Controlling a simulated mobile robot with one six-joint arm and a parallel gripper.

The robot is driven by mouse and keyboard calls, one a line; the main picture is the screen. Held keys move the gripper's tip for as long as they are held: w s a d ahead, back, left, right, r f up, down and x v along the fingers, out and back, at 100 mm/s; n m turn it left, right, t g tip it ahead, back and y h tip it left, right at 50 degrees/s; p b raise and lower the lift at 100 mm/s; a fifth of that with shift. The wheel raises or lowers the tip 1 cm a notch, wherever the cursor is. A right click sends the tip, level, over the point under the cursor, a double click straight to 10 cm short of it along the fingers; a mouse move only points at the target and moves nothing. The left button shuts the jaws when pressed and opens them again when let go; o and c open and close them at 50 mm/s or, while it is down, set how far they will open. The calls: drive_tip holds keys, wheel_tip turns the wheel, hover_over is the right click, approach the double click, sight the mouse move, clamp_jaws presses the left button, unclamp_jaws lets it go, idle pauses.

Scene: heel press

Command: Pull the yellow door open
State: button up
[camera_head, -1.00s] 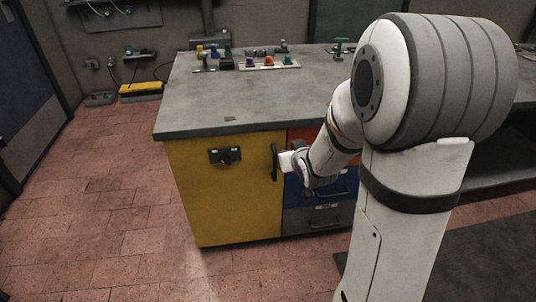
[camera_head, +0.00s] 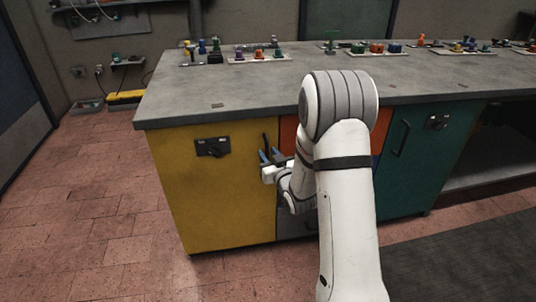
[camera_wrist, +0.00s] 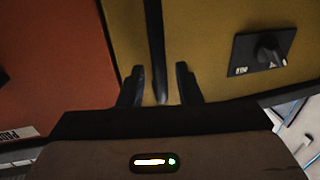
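The yellow door (camera_head: 215,205) is the left front of the workbench cabinet and looks closed, flush with its frame. Its dark vertical bar handle (camera_head: 265,142) is near the door's right edge. A black plate with a knob (camera_head: 212,147) is at its upper left; it also shows in the wrist view (camera_wrist: 266,50). My gripper (camera_head: 271,157) is at the handle. In the wrist view its two dark fingers (camera_wrist: 159,85) are apart, with the handle (camera_wrist: 156,40) between them and gaps on both sides. My arm hides part of the cabinet front.
A grey worktop (camera_head: 240,100) overhangs the cabinet, with several small coloured parts at its back. An orange front (camera_head: 289,133) adjoins the yellow door, and a teal door (camera_head: 415,160) is farther right. The tiled floor (camera_head: 90,215) at left is clear.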

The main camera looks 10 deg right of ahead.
drive_tip(key=shift+w+a, duration=0.15)
drive_tip(key=shift+w, duration=0.75)
drive_tip(key=shift+c, duration=0.3)
clamp_jaws()
